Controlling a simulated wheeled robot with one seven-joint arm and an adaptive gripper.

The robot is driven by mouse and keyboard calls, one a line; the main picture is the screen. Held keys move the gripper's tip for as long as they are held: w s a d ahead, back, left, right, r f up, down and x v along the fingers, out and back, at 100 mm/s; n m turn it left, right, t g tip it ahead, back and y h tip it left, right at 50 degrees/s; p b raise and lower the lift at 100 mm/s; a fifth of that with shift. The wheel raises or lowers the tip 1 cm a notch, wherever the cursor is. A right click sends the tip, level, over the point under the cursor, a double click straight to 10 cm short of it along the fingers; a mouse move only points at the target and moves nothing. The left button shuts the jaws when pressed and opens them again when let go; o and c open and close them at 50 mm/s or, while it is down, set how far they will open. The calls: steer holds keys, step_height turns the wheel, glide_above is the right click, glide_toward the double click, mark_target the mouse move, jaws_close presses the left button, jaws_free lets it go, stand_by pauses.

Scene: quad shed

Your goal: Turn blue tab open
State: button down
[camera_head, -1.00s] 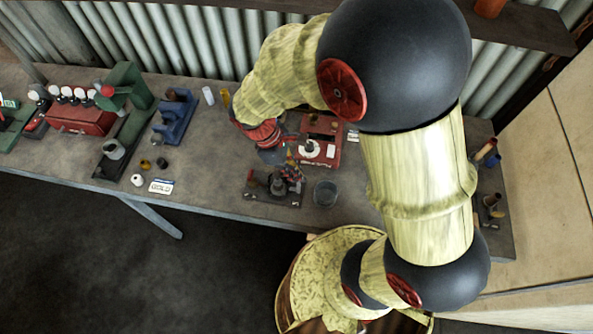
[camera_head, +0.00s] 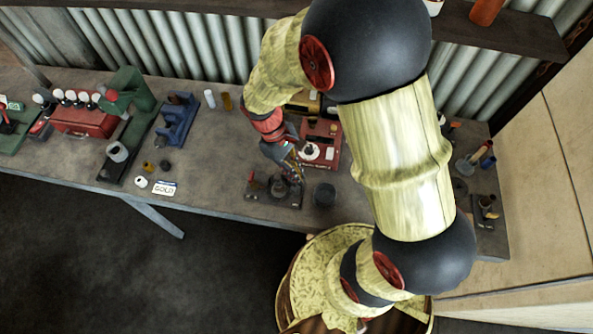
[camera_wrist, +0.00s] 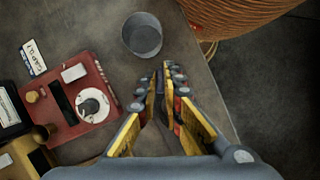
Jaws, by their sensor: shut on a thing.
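A small dark fixture (camera_head: 258,194) lies near the bench's front edge in the head view, with a small red piece at its left and grey metal parts on top. My gripper (camera_head: 297,178) reaches down over its right part. In the wrist view my gripper (camera_wrist: 169,72) has its yellow-sided fingers close together at the tips, shut on a small part of this fixture. The fingers hide what they hold, and I cannot make out a blue tab in either view.
A grey cup (camera_head: 325,194) stands close to the right of the fixture; it also shows in the wrist view (camera_wrist: 142,38). A red tray (camera_head: 328,133) with a white disc lies behind. A blue stand (camera_head: 176,122) is farther left.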

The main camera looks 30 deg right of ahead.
steer(key=m+y+p, duration=0.1)
steer(key=m, duration=0.2)
steer(key=m+y+p, duration=0.1)
steer(key=m, duration=0.1)
steer(key=shift+d+r+m+g, duration=0.1)
steer(key=shift+d+m+g, duration=0.05)
steer(key=shift+m+g, duration=0.2)
steer(key=m+y+p, duration=0.2)
steer(key=m, duration=0.3)
steer(key=shift+d+m, duration=0.15)
steer(key=shift+m, duration=0.1)
steer(key=c, duration=1.9)
jaws_free()
steer(key=v, duration=1.1)
steer(key=shift+s+d+r, duration=0.1)
steer(key=shift+d+r, duration=0.2)
steer(key=shift+r, duration=0.15)
